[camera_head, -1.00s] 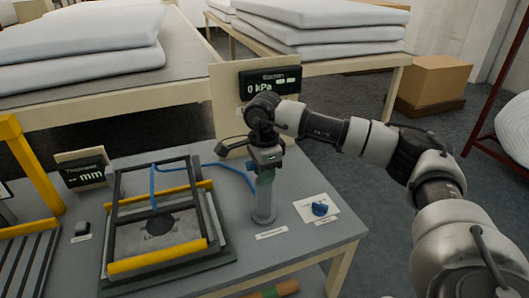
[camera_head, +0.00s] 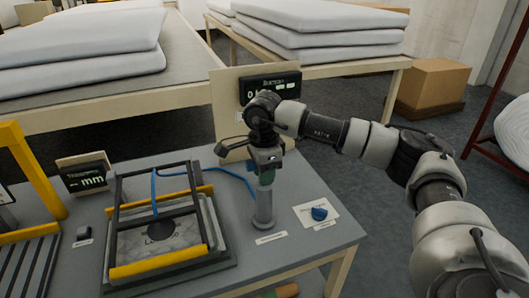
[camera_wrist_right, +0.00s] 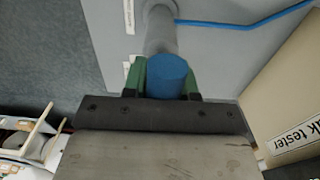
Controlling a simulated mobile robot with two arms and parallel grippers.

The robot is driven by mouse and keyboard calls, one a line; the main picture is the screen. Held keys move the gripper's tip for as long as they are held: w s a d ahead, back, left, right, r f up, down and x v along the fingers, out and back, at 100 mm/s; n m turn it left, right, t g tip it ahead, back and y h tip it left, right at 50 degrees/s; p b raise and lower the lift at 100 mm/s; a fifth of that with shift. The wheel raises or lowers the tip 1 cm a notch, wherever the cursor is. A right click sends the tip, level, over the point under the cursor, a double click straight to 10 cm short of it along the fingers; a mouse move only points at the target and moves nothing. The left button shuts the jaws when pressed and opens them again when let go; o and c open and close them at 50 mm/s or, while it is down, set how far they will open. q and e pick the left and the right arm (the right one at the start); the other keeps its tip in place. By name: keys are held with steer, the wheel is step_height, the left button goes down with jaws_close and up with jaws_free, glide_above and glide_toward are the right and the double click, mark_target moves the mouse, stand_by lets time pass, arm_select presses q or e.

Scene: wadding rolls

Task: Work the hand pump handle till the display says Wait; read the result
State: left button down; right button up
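The hand pump (camera_head: 264,210) is a grey upright cylinder on the table's right part. My right gripper (camera_head: 266,176) points down over its top. In the right wrist view its green fingers (camera_wrist_right: 168,82) close on both sides of the blue pump handle (camera_wrist_right: 167,75), with the grey pump body below. The dark display (camera_head: 284,84) stands on a board behind. It shows a 0; my right wrist covers the rest of the reading. A blue hose (camera_head: 225,170) runs from the pump to the framed clamp rig (camera_head: 170,262). My left gripper is not in view.
A smaller display (camera_head: 86,178) reads "-- mm" at the left. A blue knob (camera_head: 319,213) sits on a white card right of the pump. A yellow frame (camera_head: 38,170) stands at the left edge. A cardboard box (camera_head: 435,85) is on the floor behind.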

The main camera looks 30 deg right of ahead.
steer(key=shift+r+p, duration=2.65)
steer(key=shift+r, duration=1.8)
step_height(320, 180, up, 6)
steer(key=p, duration=0.4)
